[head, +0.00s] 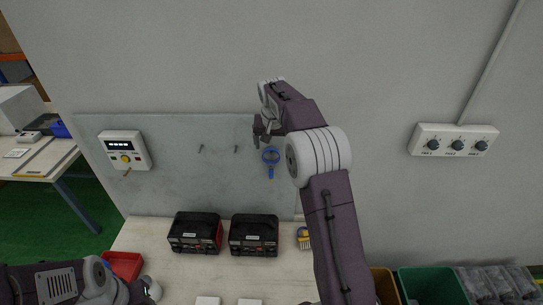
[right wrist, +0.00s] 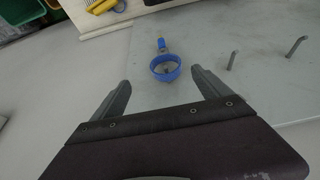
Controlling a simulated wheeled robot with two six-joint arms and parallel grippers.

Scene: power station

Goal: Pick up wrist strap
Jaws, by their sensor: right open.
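The blue wrist strap (head: 270,156) hangs on the grey wall panel, its ring at the top and a short tail below, in the head view. In the right wrist view the strap's blue ring (right wrist: 165,67) lies ahead of the fingertips, midway between them. My right gripper (head: 260,132) is open and empty, just above and left of the strap; its two spread fingers (right wrist: 160,85) show in the right wrist view. Whatever holds the strap up is hidden. My left arm shows at the bottom left of the head view, with its fingers not clearly visible.
Two bare hooks (head: 236,149) stick out of the panel (head: 180,185) left of the strap. A white control box (head: 124,150) is on the panel's left. Two black-and-red units (head: 254,235) stand on the bench below. A yellow-handled brush-like item (head: 304,238) lies beside them.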

